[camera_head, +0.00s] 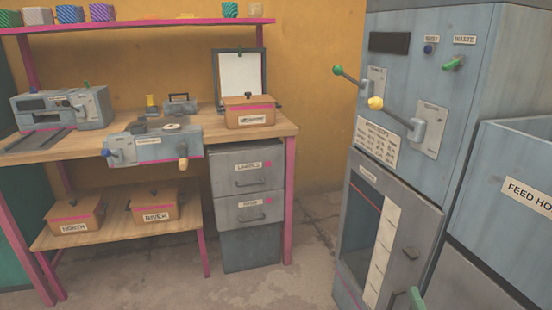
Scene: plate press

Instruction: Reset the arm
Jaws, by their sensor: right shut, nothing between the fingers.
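Only a small tip of my right gripper (414,298) shows, at the bottom edge in front of the tall grey machine. It is shut and empty, and it touches nothing that I can make out. The rest of my right arm is out of the picture. My left gripper and left arm are not in view. The tall grey machine (450,190) stands at the right, with a green-knobbed lever (337,70) and a yellow-knobbed lever (376,103) on its front.
A wooden workbench (90,147) at the left holds a grey press (62,108), a grey fixture (153,147) and a labelled wooden box (249,111). Two boxes sit on its lower shelf. A feed hopper (515,200) stands at the far right. Floor between bench and machine is clear.

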